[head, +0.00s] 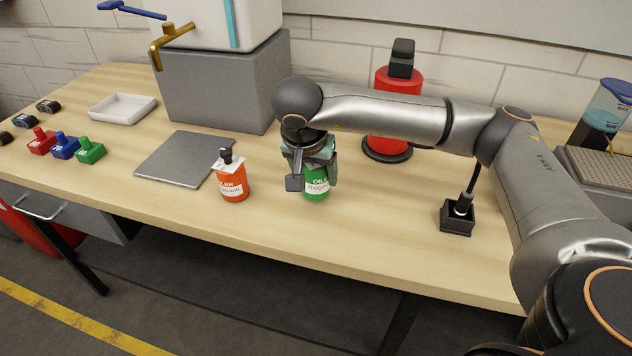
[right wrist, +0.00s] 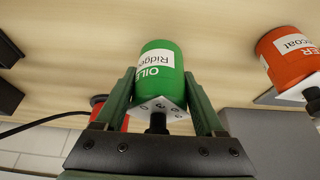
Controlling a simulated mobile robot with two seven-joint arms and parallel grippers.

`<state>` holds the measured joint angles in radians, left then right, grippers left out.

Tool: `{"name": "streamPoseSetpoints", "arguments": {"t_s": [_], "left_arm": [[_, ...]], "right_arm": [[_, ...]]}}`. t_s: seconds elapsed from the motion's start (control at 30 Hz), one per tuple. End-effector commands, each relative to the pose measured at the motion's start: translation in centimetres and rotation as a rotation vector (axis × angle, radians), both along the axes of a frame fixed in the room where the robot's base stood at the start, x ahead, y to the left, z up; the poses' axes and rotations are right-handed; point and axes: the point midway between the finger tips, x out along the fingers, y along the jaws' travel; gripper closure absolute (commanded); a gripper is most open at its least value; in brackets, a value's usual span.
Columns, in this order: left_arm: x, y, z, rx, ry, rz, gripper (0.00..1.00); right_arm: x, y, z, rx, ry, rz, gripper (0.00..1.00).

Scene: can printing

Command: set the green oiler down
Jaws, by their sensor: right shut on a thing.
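The green oiler (head: 316,188) is a green can with a white label, on or just above the wooden table, right of the orange oiler (head: 232,183). My right gripper (head: 318,160) comes down over it from above and is shut on it. In the right wrist view the green oiler (right wrist: 160,75) sits between the two fingers, its white top and black nozzle toward the palm. I cannot tell whether its base touches the table. The orange oiler also shows in the right wrist view (right wrist: 288,60). My left gripper is not in view.
A grey plate (head: 183,158) lies left of the orange oiler. Red, blue and green stamps (head: 64,146) stand at the far left, near a white tray (head: 122,107). A red round-based device (head: 392,105) stands behind my right arm; a black holder (head: 457,217) stands at right. Table between is clear.

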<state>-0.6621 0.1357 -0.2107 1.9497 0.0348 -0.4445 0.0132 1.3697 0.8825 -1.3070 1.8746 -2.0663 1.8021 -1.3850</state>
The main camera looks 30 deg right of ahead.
Motion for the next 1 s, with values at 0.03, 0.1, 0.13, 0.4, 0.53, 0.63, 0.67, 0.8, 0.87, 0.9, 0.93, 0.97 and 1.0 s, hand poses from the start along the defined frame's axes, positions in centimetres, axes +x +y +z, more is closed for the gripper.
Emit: {"name": "streamPoseSetpoints", "arguments": {"t_s": [0.03,0.1,0.13,0.4,0.53,0.63,0.67,0.8,0.87,0.9,0.93,0.97,1.0], "left_arm": [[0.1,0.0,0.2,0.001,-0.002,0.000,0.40],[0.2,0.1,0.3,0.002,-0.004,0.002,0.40],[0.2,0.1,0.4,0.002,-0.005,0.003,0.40],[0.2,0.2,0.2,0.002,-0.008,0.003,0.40],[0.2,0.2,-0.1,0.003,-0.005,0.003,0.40],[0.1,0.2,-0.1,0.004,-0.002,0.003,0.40],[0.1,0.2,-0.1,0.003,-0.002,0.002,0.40],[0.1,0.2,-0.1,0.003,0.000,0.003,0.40],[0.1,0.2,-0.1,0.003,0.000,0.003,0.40],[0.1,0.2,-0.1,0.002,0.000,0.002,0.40],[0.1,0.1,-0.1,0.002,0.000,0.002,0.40],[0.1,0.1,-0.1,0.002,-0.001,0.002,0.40],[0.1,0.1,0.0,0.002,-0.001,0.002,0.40]], "right_arm": [[-0.2,-0.1,-0.9,-0.002,0.004,-0.001,1.00],[-0.2,-0.1,-1.9,-0.001,0.005,-0.002,1.00],[-0.2,-0.1,-2.2,-0.001,0.003,-0.001,1.00],[-0.1,-0.1,-2.6,-0.001,0.000,-0.001,1.00],[-0.2,-0.1,-3.0,0.000,0.002,-0.002,0.28],[-0.2,-0.1,-2.9,-0.001,0.002,-0.002,0.16],[-0.2,-0.1,-2.9,0.000,0.002,-0.002,0.13],[-0.2,-0.1,-2.9,-0.001,0.002,-0.002,0.00],[-0.2,-0.1,-2.9,-0.001,0.002,-0.002,0.00],[-0.2,-0.1,-2.9,-0.001,0.002,-0.002,0.00],[-0.2,-0.1,-2.9,-0.001,0.002,-0.002,0.00],[-0.2,-0.1,-2.9,-0.001,0.002,-0.002,0.00],[-0.2,-0.1,-2.9,0.000,0.002,-0.002,0.00]]}}
